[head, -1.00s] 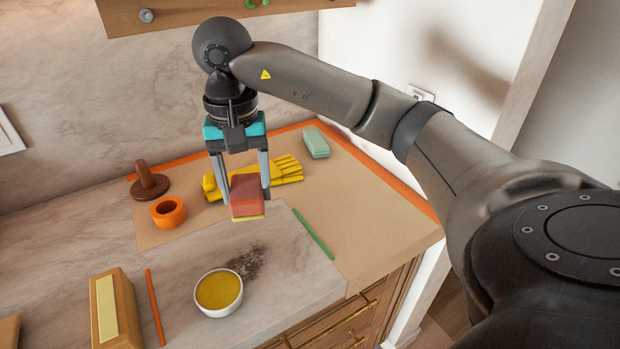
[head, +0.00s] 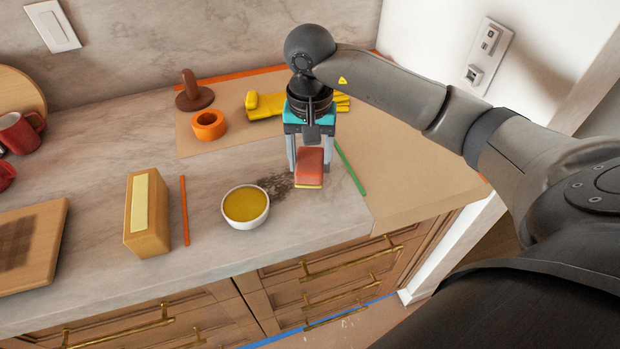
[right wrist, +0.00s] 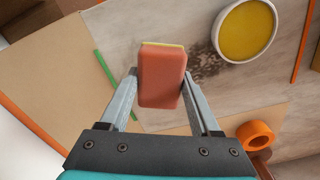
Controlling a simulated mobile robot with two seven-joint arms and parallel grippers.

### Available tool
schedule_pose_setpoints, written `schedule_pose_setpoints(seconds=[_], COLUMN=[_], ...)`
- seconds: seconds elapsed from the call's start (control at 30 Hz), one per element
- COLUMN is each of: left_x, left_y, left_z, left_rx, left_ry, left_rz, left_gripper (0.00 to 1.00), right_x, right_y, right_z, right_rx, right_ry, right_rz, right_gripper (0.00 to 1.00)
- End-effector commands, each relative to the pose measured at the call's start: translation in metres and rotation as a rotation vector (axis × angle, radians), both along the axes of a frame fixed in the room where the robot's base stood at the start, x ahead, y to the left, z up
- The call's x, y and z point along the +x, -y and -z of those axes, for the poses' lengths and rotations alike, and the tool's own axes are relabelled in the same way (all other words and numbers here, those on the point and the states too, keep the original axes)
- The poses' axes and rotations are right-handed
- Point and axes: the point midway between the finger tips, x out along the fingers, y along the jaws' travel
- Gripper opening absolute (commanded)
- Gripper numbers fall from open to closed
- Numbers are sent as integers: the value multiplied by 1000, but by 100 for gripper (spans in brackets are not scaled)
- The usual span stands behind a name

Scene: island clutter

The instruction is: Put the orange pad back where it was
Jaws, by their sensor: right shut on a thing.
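The orange pad (head: 311,161), a reddish block with a thin yellow layer underneath, is between the fingers of my right gripper (head: 309,170). The fingers are shut on its sides, and it also shows in the right wrist view (right wrist: 162,85). In the head view it is just right of a dark smudge (head: 276,186) on the marble counter, near the green strip (head: 350,167). I cannot tell whether its underside touches the counter. My left gripper is not in view.
A white bowl of yellow contents (head: 246,206) stands left of the smudge. Further left are an orange-red stick (head: 184,211) and a wooden block (head: 147,224). Behind are an orange ring (head: 209,125), a brown knobbed tool (head: 193,97) and yellow gloves (head: 265,104). The tan sheet's front right is clear.

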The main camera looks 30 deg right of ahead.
Motion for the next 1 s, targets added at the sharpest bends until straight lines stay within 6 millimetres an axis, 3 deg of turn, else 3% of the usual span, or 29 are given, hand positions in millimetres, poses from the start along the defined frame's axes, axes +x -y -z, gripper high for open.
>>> schedule_pose_setpoints(seconds=[0.27,0.5,0.9,0.93,1.0], left_x=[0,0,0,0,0], left_y=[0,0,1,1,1], left_z=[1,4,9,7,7], left_rx=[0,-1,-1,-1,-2], left_ry=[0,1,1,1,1], left_rz=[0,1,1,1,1], left_gripper=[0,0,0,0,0], right_x=[0,0,1,0,0], right_y=[0,-1,0,0,0], right_z=[23,56,61,60,60], right_rx=[1,1,0,0,0], right_ry=[0,0,2,1,1], right_rz=[1,0,-1,-1,-1], right_gripper=[19,19,19,67,75])
